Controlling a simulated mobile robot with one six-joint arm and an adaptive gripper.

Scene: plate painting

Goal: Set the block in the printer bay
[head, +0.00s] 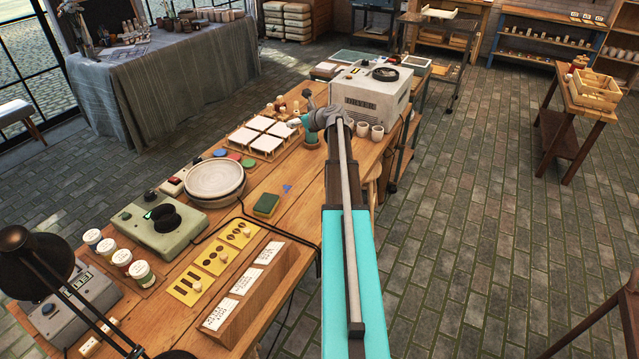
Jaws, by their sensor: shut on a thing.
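My gripper (294,123) is at the far end of my outstretched arm, above the wooden table beside several white square tiles. It is small and partly hidden by my own wrist. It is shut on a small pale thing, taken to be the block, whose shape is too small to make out. I cannot tell which thing is the printer bay. A white box-shaped machine (368,100) with a dark round top stands just right of my gripper, and a grey device with a small display (75,303) stands at the near left.
White square tiles (263,136) lie left of my gripper. Small cups (363,129) stand by the white machine. A round pale plate (214,179), a green device (150,222), paint jars (123,258) and yellow stencils (212,260) fill the table's left side. Bare wood shows mid-table.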

